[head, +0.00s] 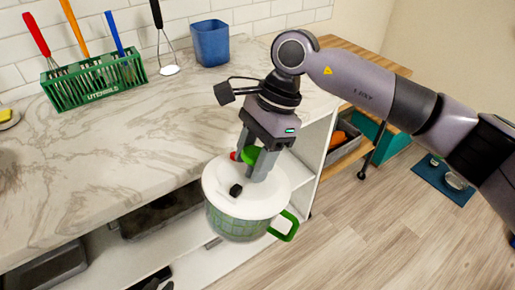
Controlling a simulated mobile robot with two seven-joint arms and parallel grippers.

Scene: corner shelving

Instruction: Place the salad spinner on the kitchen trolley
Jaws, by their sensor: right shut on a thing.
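The salad spinner (242,223) has a white lid, a green patterned bowl and a green side handle. My right gripper (256,170) points down at the lid and is shut on its green knob. The spinner hangs upright in front of the counter's edge, over the open lower shelves. The kitchen trolley, seen by its wooden top (345,50), stands beyond the counter's end, partly hidden behind my right arm. A grey bin (346,150) with orange things in it shows below that top. My left gripper is out of view.
The marble counter (120,150) holds a green utensil rack (93,82), a blue container (210,42) and a whisk. A white side panel (318,150) ends the shelving. A blue mat (440,185) with bowls lies on the otherwise open floor at the right.

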